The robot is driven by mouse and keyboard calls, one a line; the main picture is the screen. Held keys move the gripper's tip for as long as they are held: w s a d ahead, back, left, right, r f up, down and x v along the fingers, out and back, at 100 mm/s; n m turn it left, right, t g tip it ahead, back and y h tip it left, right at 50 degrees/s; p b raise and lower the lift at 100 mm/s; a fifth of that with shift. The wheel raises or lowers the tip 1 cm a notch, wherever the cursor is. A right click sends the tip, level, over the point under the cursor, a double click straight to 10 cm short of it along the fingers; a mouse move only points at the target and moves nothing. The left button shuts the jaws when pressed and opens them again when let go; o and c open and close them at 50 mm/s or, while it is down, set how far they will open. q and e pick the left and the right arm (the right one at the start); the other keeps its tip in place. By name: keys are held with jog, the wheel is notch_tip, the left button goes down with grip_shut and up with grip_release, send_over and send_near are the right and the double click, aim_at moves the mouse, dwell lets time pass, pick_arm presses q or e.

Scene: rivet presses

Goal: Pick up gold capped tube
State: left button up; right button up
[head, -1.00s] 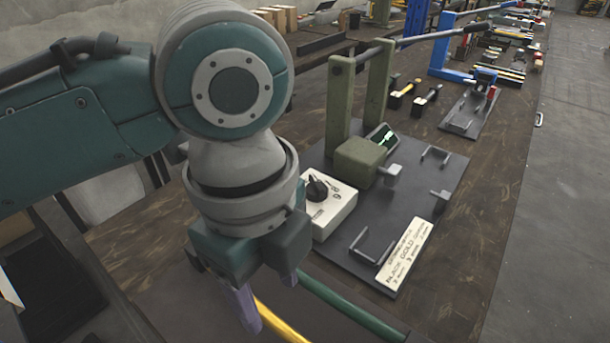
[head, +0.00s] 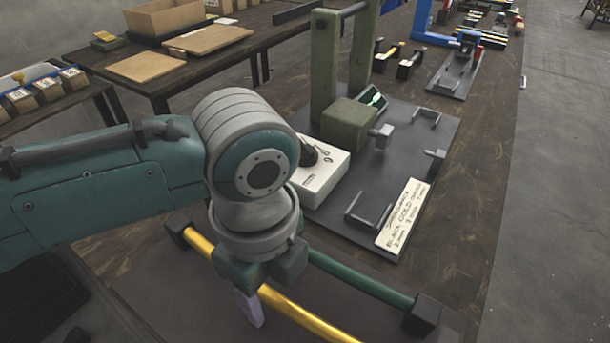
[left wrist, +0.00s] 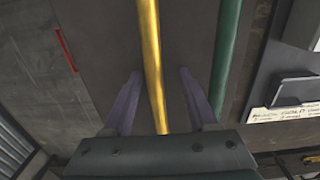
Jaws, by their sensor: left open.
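The gold tube (head: 302,316) lies on a dark mat or board on the bench, with a black cap at its far left end. Its near end runs out of the picture. In the left wrist view the gold tube (left wrist: 151,50) runs between the two fingers. My left gripper (left wrist: 160,73) is open, pointing down over the tube, with a finger to each side and nothing held. In the head view the left gripper (head: 250,308) hides part of the tube. The height of the fingertips above the mat is hard to tell. My right gripper is not in view.
A green tube (head: 360,278) with a black end cap lies beside the gold one and also shows in the left wrist view (left wrist: 226,50). Beyond it stands a green press on a dark plate (head: 400,150), with a white control box (head: 320,175) and a labelled card (head: 403,215).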

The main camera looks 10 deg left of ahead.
pick_arm(q)
grip_shut()
dwell(0.4)
